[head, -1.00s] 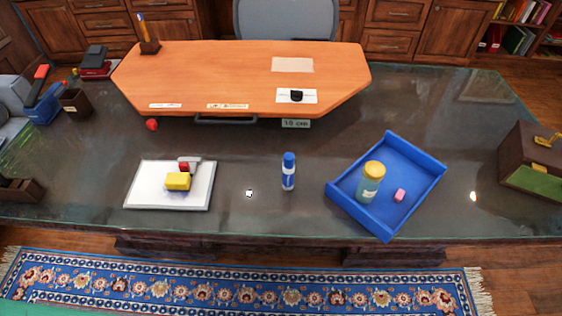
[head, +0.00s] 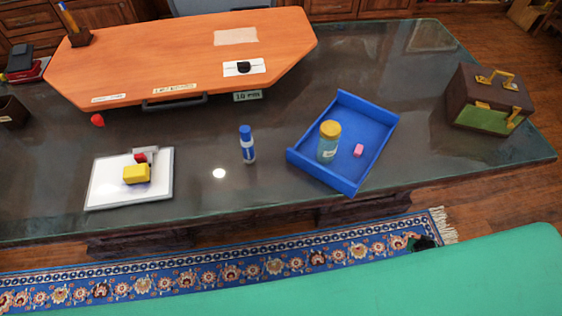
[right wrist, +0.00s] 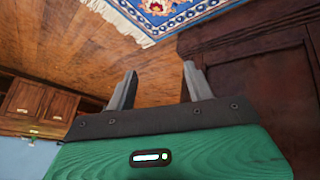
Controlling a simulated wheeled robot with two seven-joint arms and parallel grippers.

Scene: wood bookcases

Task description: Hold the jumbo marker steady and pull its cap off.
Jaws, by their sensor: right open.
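The jumbo marker (head: 247,145) stands upright on the dark glass desk top in the head view, between the whiteboard and the blue tray. It has a blue cap on top and a blue and white body. My right gripper (right wrist: 158,85) shows in the right wrist view with its two fingers apart and nothing between them. It is away from the marker, with wood floor and rug beyond its fingers. My left gripper is in neither current view.
A blue tray (head: 305,174) right of the marker holds a yellow-lidded jar (head: 328,142) and a pink block (head: 358,150). A whiteboard (head: 105,183) left of it bears a yellow block (head: 136,174). A brown case (head: 490,97) stands far right. Bare desk surrounds the marker.

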